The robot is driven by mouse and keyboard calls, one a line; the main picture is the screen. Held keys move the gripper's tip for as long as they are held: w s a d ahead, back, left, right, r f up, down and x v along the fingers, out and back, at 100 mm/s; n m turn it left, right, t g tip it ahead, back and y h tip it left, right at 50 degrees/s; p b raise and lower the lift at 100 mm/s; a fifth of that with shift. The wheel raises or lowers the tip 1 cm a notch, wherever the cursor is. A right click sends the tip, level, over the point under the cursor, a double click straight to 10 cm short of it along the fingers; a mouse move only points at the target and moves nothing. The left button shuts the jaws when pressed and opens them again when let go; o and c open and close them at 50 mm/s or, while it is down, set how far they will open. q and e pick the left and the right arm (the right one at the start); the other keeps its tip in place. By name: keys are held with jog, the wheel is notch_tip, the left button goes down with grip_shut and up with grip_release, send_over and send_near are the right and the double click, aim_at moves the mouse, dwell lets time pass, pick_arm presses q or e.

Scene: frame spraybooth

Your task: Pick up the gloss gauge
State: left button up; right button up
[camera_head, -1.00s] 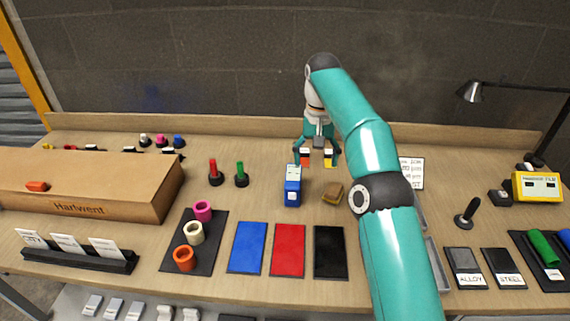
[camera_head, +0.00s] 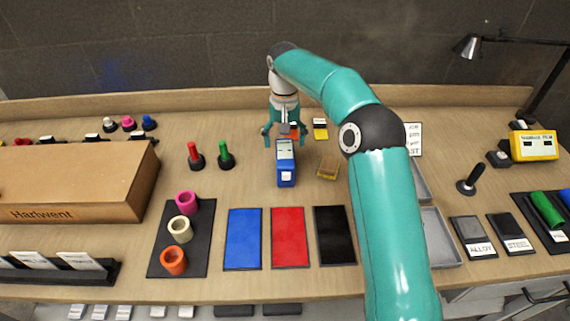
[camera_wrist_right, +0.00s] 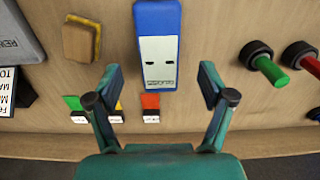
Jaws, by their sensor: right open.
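The gloss gauge (camera_head: 286,168) is a blue block with a pale label face, standing on the bench in the middle of the head view. My right gripper (camera_head: 285,136) is open and empty, just behind the gauge. Its two fingers also show in the right wrist view (camera_wrist_right: 163,88), apart and not touching the gauge. My left gripper is not in view.
A tan and yellow block (camera_head: 328,168) lies right of the gauge. Green (camera_head: 225,155) and red (camera_head: 195,156) handled stamps stand to its left. Blue (camera_head: 244,238), red (camera_head: 289,238) and black (camera_head: 333,235) panels lie in front. Small coloured tabs (camera_head: 320,130) lie behind.

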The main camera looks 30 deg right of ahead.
jog(key=shift+f, duration=0.8)
jog(key=shift+f+p, duration=0.5)
jog(key=shift+f, duration=2.2)
jog(key=shift+d, duration=0.1)
jog(key=c, duration=1.5)
jog(key=shift+r, duration=0.1)
jog(key=shift+r, duration=0.7)
notch_tip(320, 180, up, 10)
notch_tip(320, 180, up, 8)
jog(key=r+p, duration=0.1)
jog(key=p, duration=0.3)
send_over(285, 151)
jog(key=shift+f, duration=0.25)
